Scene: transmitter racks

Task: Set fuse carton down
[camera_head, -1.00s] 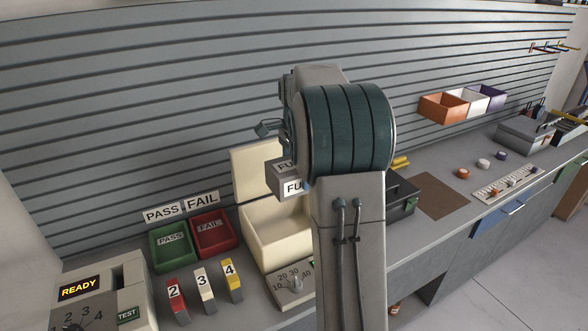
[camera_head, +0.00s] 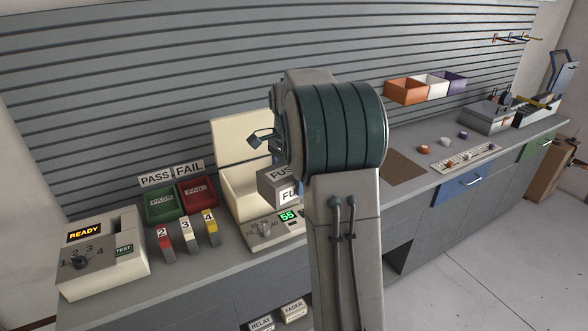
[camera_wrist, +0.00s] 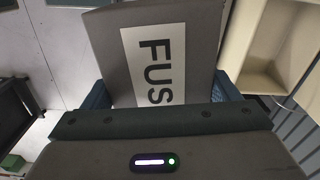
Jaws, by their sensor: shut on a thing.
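The fuse carton (camera_head: 278,188) is a grey box with white labels that begin "FU". In the head view it hangs in front of the open cream box, partly hidden behind my arm. In the wrist view the carton (camera_wrist: 170,50) fills the space between the two fingers of my gripper (camera_wrist: 160,95), which is shut on it. My fingertips are mostly hidden in the head view. The carton appears to be above the bench; its exact height is hard to tell.
The cream box (camera_head: 238,195) with its raised lid stands behind the carton. A dial unit reading 55 (camera_head: 265,230) sits in front. Green PASS (camera_head: 162,204) and red FAIL (camera_head: 198,192) trays are left. A brown mat (camera_head: 405,167) lies right. Below, RELAY and FADER boxes (camera_head: 277,318) show.

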